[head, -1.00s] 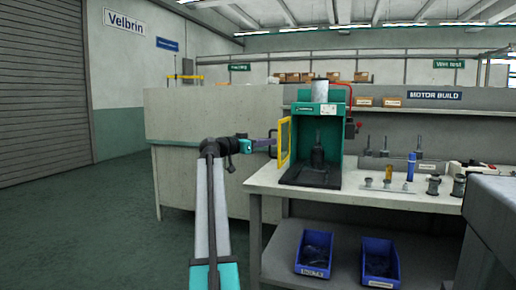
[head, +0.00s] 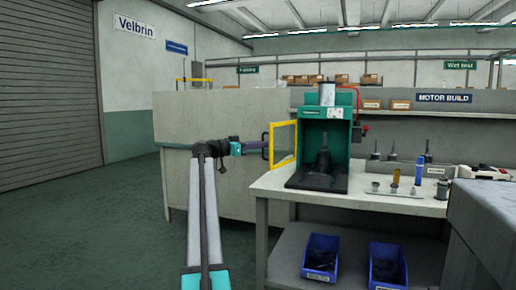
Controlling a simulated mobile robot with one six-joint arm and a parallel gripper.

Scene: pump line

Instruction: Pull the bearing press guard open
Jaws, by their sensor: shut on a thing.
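The bearing press (head: 341,140) is a green cabinet with an open front, standing on the left end of the bench. Its guard (head: 284,143) is a clear panel in a yellow frame, swung out to the left of the cabinet. The inside of the press, with a dark fixture (head: 323,160), is exposed. My gripper (head: 262,148) is at the dark handle on the guard's outer left edge and is shut on it. The fingers are small in this view, and their exact hold on the handle is hard to make out.
The bench (head: 290,190) carries pins and cylinders (head: 419,170) right of the press. Blue bins (head: 320,255) stand on the lower shelf. A grey partition (head: 225,115) stands behind my arm. A grey block (head: 490,225) fills the lower right. The floor at left is clear.

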